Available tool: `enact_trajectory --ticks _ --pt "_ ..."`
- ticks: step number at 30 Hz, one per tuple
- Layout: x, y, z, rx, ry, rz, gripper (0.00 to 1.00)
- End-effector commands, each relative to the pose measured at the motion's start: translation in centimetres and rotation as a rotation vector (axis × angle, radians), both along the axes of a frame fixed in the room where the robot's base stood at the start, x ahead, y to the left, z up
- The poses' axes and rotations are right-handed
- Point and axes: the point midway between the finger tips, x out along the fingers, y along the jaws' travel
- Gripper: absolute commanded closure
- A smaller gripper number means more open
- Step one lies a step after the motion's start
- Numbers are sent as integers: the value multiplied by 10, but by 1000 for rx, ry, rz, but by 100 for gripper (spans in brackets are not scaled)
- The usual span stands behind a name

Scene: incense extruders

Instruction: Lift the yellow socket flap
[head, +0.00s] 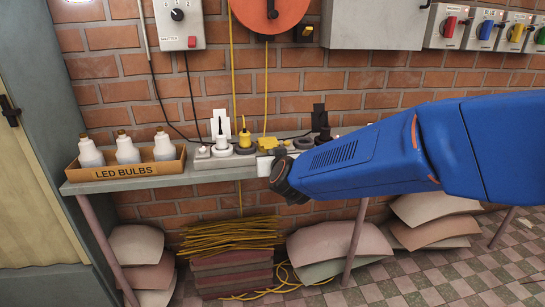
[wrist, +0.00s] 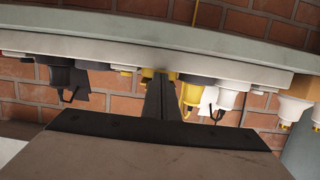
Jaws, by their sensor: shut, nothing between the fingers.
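The yellow socket flap (head: 267,143) shows as a low yellow piece on the power strip (head: 203,162), just right of a yellow plug (head: 244,136). Its hinge and exact tilt are too small to tell. In the wrist view, which is upside down, the yellow flap (wrist: 147,73) is partly hidden behind my gripper's dark fingers. My gripper (wrist: 160,85) is shut and empty, its fingertips at the strip in front of the yellow flap. I cannot tell whether they touch it. In the head view my wrist hides most of the fingers.
A white plug (head: 221,143) and a black plug (head: 321,130) stand in the strip with upright flaps behind them. An LED bulb box (head: 127,172) sits left on the grey shelf (head: 110,184). A brick wall stands close behind. Cords hang down it.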

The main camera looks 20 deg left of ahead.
Motion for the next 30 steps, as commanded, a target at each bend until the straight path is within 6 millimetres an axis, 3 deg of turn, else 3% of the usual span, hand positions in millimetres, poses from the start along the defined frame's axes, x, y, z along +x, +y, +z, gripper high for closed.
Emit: enact_trajectory --ticks 18,30 --pt "0 0 25 1 -1 0 100" --pt "0 0 28 0 0 0 100"
